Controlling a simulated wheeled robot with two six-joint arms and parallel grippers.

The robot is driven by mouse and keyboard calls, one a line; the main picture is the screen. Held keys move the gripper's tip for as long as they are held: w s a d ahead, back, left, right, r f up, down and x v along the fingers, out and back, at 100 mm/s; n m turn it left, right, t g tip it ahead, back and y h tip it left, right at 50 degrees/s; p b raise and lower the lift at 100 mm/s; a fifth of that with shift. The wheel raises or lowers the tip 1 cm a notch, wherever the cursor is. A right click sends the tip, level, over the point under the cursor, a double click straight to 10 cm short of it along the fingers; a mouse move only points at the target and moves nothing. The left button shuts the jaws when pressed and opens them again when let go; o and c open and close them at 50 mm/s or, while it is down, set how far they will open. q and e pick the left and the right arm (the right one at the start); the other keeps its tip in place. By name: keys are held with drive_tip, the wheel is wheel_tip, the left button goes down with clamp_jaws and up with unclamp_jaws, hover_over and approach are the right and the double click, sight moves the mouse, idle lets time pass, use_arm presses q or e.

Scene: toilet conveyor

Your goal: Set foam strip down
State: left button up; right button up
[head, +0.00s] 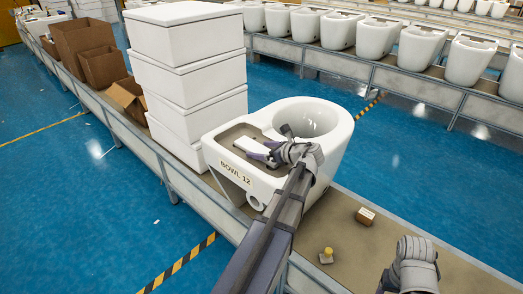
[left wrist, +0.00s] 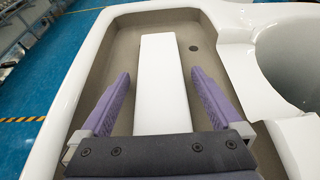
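The white foam strip (left wrist: 162,70) lies lengthwise in the beige recess of the white toilet bowl (head: 333,140), which is labelled BOWL 12. In the head view, part of the strip (head: 228,160) shows beyond my left gripper (head: 268,143). In the left wrist view, my left gripper (left wrist: 160,78) has its purple fingers spread on both sides of the strip, with gaps on each side. The strip's near end is hidden behind the gripper body. My right gripper (head: 411,265) is at the lower right, away from the bowl; its fingers cannot be made out.
The bowl stands on a conveyor (head: 350,235). A stack of white boxes (head: 190,75) stands behind it, with cardboard boxes (head: 85,50) farther left. A yellow knobbed item (head: 326,256) and a small brown box (head: 365,215) lie nearer the right arm.

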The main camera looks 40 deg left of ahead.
use_arm(q)
drive_tip(key=shift+r, duration=0.1)
drive_tip(key=shift+d+r+p, duration=0.15)
drive_tip(key=shift+r+p, duration=0.05)
drive_tip(key=shift+p, duration=0.15)
drive_tip(key=p+v, duration=0.4)
drive_tip(key=v, duration=0.6)
drive_tip(key=shift+d, duration=0.2)
drive_tip(key=shift+s+d+r, duration=0.1)
drive_tip(key=shift+d+r, duration=0.1)
drive_tip(key=shift+d, duration=0.4)
